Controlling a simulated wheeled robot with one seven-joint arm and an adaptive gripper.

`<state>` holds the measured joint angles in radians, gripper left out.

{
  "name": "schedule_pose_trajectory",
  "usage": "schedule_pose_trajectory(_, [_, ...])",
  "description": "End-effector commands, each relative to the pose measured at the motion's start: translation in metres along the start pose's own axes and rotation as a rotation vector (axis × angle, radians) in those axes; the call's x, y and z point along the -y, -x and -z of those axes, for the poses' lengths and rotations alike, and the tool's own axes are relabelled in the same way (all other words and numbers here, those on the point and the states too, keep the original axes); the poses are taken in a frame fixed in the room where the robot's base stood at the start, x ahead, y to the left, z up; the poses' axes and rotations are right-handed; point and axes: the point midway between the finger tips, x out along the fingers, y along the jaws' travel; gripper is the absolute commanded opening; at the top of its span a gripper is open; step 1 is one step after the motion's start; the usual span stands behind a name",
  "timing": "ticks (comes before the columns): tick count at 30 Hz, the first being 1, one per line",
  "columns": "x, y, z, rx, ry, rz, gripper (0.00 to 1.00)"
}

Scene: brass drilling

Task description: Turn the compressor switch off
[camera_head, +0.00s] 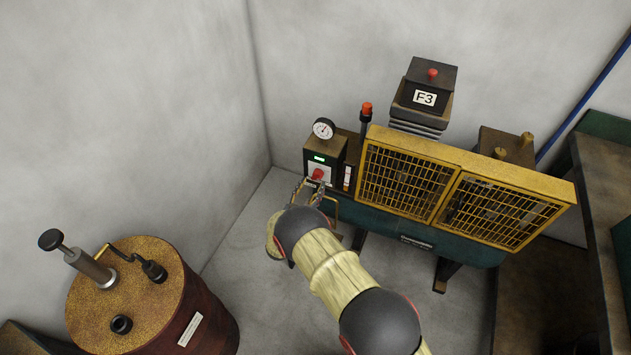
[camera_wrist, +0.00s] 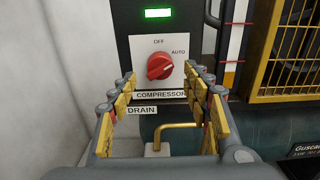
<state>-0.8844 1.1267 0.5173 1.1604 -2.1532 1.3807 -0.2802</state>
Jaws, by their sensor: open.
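The compressor switch (camera_wrist: 160,66) is a red rotary knob on a white plate (camera_wrist: 147,45) marked OFF at the top and AUTO at the upper right. The knob's light pointer mark is turned toward AUTO. The switch also shows in the head view (camera_head: 318,174), on the front of the dark control box, just past my fingers. My gripper (camera_wrist: 164,92) is open and empty, facing the plate. In the wrist view its fingers stand to the left and right, slightly below the knob. I cannot tell that either finger touches it.
A green-lit display (camera_wrist: 159,13) sits above the switch. A brass drain handle (camera_wrist: 178,126) is below it, beside a DRAIN label. The yellow mesh guard (camera_head: 400,182) is close on the right. A brown drum (camera_head: 205,310) stands at lower left.

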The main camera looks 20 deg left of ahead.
Motion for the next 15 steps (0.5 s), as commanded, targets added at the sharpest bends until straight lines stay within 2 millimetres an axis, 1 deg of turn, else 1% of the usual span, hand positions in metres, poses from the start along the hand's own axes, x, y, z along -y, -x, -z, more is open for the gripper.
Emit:
schedule_pose_trajectory(1, [0.001, -0.009, 0.002, 0.001, -0.001, 0.002, 0.49])
schedule_pose_trajectory(6, [0.001, -0.030, 0.001, 0.000, -0.001, 0.002, 0.49])
schedule_pose_trajectory(10, [0.000, -0.037, 0.000, 0.001, -0.001, 0.001, 0.49])
schedule_pose_trajectory(15, [0.000, -0.039, -0.001, 0.000, 0.000, 0.000, 0.49])
